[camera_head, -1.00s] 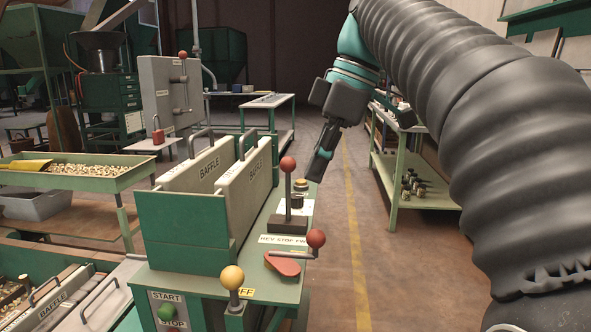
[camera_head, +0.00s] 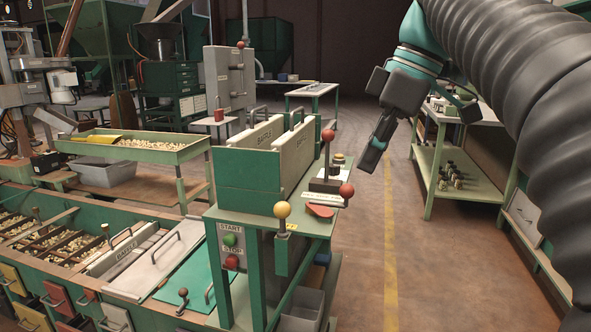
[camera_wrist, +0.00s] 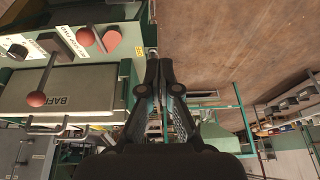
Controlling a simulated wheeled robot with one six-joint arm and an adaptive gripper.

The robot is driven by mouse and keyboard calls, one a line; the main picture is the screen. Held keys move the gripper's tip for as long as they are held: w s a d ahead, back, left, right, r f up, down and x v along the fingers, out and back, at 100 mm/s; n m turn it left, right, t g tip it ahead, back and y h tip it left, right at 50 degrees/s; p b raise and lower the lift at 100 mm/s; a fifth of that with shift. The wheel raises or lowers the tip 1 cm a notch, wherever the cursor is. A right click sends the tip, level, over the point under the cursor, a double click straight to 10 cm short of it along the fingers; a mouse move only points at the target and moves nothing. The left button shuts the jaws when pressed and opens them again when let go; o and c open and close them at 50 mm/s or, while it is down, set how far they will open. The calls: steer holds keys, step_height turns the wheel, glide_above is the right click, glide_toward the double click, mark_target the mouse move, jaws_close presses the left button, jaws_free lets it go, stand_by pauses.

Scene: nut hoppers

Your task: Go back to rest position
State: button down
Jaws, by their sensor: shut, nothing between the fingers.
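My gripper (camera_head: 379,143) is shut and empty in the head view. It hangs in the air, pointing down, to the right of the green machine with the baffle plates (camera_head: 250,165). Its closed fingers (camera_wrist: 159,66) show in the middle of the wrist view, over the floor and the machine's edge. The arm rises from the gripper toward the upper right. On the machine's side shelf stand a red-knobbed lever (camera_head: 328,137) and a second red knob (camera_head: 346,190), both left of my gripper and apart from it.
A yellow-knobbed lever (camera_head: 283,210) and a START/STOP panel (camera_head: 230,248) are at the machine's front. A tray of nuts (camera_head: 140,149) and nut bins (camera_head: 60,240) lie left. A green shelf table (camera_head: 470,190) stands right. The floor aisle with a yellow line (camera_head: 390,230) is clear.

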steer(key=w+d+f+m+t+h, duration=0.1)
steer(key=d+f+m, duration=0.1)
steer(key=f+m, duration=0.45)
steer(key=w+d+f+m+t+h, duration=0.1)
steer(key=w+f+m+t, duration=0.1)
steer(key=f+m, duration=0.45)
steer(key=s+d+f+m+t+h, duration=0.1)
steer(key=s+f+h, duration=0.1)
steer(key=s+f, duration=1.4)
steer(key=shift+s+d+m+t, duration=0.3)
steer(key=shift+s+m, duration=0.1)
steer(key=shift+f, duration=0.1)
